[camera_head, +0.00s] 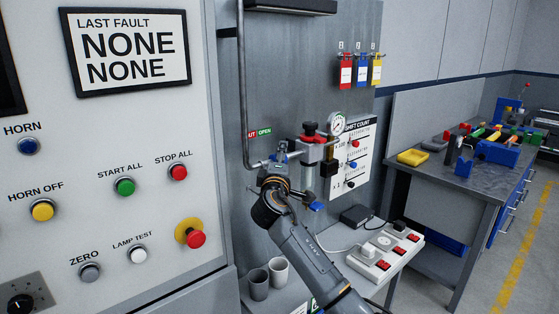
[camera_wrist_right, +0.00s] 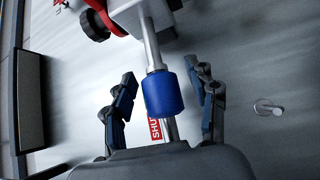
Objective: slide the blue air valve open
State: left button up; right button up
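The blue air valve is a blue sleeve (camera_wrist_right: 163,94) on a thin metal pipe in the right wrist view. My right gripper (camera_wrist_right: 166,97) is open, with one finger on each side of the sleeve and a gap visible on both sides. In the head view my right gripper (camera_head: 281,153) is at the pipe below the red and green SHUT/OPEN label (camera_head: 259,133), and it hides the sleeve. The red SHUT part (camera_wrist_right: 155,129) shows beside the pipe in the wrist view. My left gripper is not in view.
A vertical pipe (camera_head: 242,90) runs on the left. Below are two cups (camera_head: 279,271) and a power strip (camera_head: 385,252). A button panel (camera_head: 110,220) stands at left.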

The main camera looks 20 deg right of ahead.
jog(key=shift+s+a, duration=0.3)
jog(key=shift+s, duration=0.05)
jog(key=v, duration=1.1)
jog(key=shift+d+f, duration=0.15)
jog(key=shift+s, duration=0.15)
